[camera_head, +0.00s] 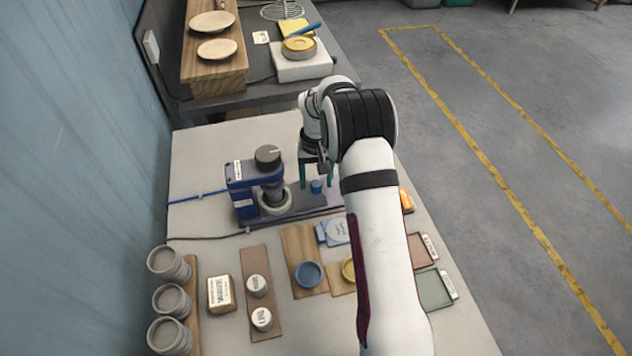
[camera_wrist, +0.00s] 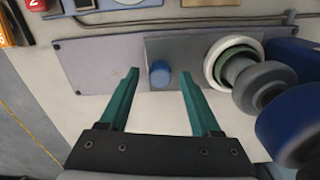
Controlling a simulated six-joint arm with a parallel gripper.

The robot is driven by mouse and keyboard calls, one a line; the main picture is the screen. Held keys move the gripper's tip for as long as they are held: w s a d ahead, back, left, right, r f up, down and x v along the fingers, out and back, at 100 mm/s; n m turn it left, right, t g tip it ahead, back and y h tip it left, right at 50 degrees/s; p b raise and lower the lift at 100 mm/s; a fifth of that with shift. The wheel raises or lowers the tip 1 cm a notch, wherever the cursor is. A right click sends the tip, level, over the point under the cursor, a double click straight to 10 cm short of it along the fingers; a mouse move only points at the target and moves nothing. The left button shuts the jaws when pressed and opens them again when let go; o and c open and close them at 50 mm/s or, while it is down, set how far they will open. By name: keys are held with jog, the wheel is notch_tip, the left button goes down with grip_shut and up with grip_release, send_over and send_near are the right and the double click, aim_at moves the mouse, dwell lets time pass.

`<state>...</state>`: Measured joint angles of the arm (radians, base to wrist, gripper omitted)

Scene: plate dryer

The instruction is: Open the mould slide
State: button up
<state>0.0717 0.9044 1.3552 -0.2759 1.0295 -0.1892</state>
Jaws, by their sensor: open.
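A blue press (camera_head: 243,190) with a dark round top stands on the table, and a white-rimmed mould ring (camera_wrist: 214,70) sits under its head. On the plate lies a grey slide (camera_wrist: 190,50) with an upright blue knob (camera_wrist: 160,75), which also shows in the head view (camera_head: 316,187). My gripper (camera_head: 315,181) is open and empty, its teal fingers pointing at the knob. In the wrist view the knob appears between the fingertips (camera_wrist: 159,82), with gaps on both sides; whether it is at their depth I cannot tell.
An orange item (camera_head: 406,200) lies right. A cable runs beside the base plate. Another bench stands behind.

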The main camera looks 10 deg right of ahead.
jog(key=shift+f, duration=0.9)
grip_shut()
dwell(0.8)
